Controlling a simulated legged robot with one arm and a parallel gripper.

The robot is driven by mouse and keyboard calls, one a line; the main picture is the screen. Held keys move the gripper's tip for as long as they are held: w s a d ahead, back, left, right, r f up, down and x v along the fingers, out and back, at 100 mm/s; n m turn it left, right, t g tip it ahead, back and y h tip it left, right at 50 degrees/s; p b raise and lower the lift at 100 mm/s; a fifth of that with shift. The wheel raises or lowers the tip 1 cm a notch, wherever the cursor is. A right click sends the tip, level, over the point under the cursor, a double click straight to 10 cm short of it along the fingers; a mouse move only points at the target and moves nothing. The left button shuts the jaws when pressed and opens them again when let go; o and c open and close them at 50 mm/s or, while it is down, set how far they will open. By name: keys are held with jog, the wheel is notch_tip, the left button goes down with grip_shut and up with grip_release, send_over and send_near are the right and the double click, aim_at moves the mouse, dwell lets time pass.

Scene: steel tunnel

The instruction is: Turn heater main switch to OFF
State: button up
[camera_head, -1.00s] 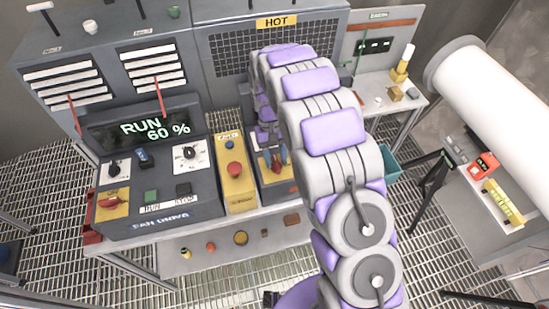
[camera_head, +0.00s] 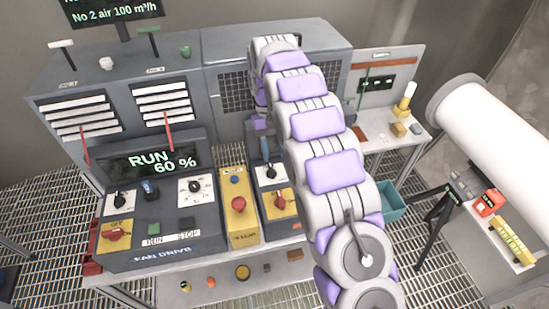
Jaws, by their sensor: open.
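The heater main switch appears to be the red rotary knob on a yellow plate (camera_head: 280,201), low on the grey panel right of the yellow box. Its exact handle angle and any lettering are too small to read. A white dial with a black knob (camera_head: 270,173) sits above it, and a dark blue lever (camera_head: 265,148) is above that. My gripper (camera_head: 262,128) is at the far end of my purple and grey arm, above the panel and apart from the red knob. It is open, though its fingers are small and partly hidden by the arm.
The fan drive console (camera_head: 165,247) on the left reads RUN 60 % and has its own red knob (camera_head: 113,235). The yellow box (camera_head: 240,210) with a red button stands between the panels. A white cylinder (camera_head: 495,145) is at right; a teal bin (camera_head: 385,203) stands below the side bench.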

jog(key=shift+p+v, duration=0.8)
jog(key=shift+v, duration=0.25)
jog(key=s+d+r+m+t+b, duration=0.1)
jog(key=s+d+r+m+b, duration=0.15)
jog(key=s+d+b, duration=0.75)
jog(key=s+d+f+b, duration=0.1)
jog(key=s+d+f, duration=0.1)
jog(key=s, duration=0.8)
jog(key=s+d+f+t+y+b, duration=0.1)
jog(key=s+f, duration=0.3)
jog(key=s, duration=0.6)
jog(key=s+d+f+b, duration=0.1)
jog(key=s+d+f, duration=0.2)
jog(key=s, duration=0.7)
jog(key=shift+d+f+m+t, duration=0.25)
jog(key=shift+d+m+t, duration=0.05)
jog(key=shift+d+m, duration=0.15)
